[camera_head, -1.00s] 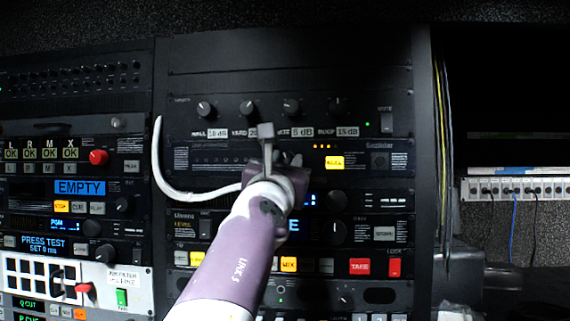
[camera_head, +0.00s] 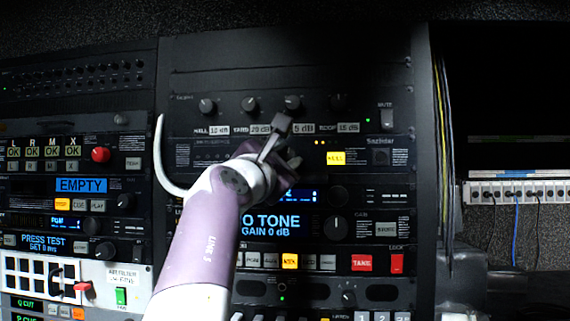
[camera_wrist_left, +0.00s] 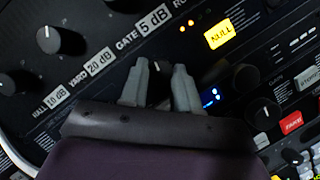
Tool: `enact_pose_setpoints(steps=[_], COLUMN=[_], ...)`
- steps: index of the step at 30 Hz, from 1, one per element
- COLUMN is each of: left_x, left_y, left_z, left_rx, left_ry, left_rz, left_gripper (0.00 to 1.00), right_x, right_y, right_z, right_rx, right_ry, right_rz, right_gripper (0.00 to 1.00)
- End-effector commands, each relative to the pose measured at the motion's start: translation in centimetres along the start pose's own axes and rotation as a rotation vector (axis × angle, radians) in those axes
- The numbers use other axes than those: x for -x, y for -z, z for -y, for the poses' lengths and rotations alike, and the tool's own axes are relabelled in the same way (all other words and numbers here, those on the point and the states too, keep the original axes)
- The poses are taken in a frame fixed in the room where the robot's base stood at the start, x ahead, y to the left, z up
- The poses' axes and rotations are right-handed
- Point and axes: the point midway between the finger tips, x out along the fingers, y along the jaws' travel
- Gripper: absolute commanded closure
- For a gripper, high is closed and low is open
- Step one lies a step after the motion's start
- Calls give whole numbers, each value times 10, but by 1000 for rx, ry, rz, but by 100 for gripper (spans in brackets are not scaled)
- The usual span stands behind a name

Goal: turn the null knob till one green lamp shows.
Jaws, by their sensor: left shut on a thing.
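My left gripper (camera_head: 277,158) reaches the rack from the lower left. In the left wrist view its two grey fingers (camera_wrist_left: 160,88) are shut on a dark knob (camera_wrist_left: 157,68) with a pale pointer mark, just below the GATE 5 dB label. The fingers hide most of this knob; in the head view it is hidden behind the gripper. A lit yellow NULL button (camera_wrist_left: 218,36) is to the right of the knob. Small orange lamps (camera_wrist_left: 187,24) are lit above-left of this button, and I see no green one among them. My right gripper is not in view.
A row of knobs (camera_head: 250,104) with dB labels runs above the gripper. Below is a blue screen (camera_head: 275,224) reading "O TONE GAIN 0 dB", its left end covered by my arm. A white cable (camera_head: 160,160) loops at the left. A red TAKE button (camera_head: 361,263) is lower right.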

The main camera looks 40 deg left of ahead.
Motion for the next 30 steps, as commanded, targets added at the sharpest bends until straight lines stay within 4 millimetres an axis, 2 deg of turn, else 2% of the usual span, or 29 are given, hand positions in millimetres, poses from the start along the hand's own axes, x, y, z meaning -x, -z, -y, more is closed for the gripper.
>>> enact_pose_setpoints(steps=[15, 30], left_x=[-2, -1], left_y=[0, 0], left_z=[-5, -4], left_rx=[-411, -594], left_ry=[171, 246], left_rz=[11, 18], left_gripper=[100, 100], right_x=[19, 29], right_y=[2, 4], right_z=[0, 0], right_rx=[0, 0], right_ry=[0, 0], right_rz=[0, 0], right_gripper=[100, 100])
